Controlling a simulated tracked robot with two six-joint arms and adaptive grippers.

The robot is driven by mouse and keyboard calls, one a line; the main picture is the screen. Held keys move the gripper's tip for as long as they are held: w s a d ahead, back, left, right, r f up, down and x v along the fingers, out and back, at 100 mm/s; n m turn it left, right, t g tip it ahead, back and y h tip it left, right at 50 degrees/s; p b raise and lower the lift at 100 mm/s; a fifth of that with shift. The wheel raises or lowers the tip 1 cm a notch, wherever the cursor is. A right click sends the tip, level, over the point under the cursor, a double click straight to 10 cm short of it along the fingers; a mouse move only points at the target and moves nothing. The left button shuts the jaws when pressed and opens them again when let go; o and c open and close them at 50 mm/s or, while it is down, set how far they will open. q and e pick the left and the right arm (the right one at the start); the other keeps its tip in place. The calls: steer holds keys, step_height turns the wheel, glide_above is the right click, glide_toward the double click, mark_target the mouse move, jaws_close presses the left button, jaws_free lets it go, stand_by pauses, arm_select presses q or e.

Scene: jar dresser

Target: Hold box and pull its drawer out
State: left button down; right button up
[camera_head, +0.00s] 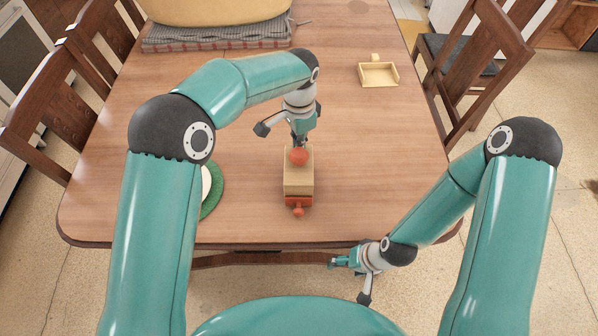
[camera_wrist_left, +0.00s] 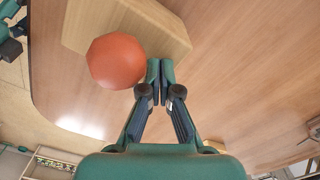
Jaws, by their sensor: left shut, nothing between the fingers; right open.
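A small light wooden box (camera_head: 299,180) stands near the front middle of the table. In the left wrist view, the ball (camera_wrist_left: 116,61) is left of the fingertips, in front of the box (camera_wrist_left: 155,22). My left gripper (camera_head: 300,142) is shut and empty, close to the box's far end; contact cannot be told. My right gripper (camera_head: 333,262) is open and empty, below the table's front edge.
A round green-rimmed item (camera_head: 214,190) lies left of the box, partly behind my left arm. A small open wooden tray (camera_head: 379,75) lies at the far right. A folded cloth (camera_head: 215,37) lies at the back. The table right of the box is clear.

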arm_select(q)
steer(key=shift+w+d+r+p, duration=0.1)
steer(key=shift+w+r+p, duration=0.15)
steer(key=shift+r+p, duration=1.55)
steer(key=shift+r, duration=0.7)
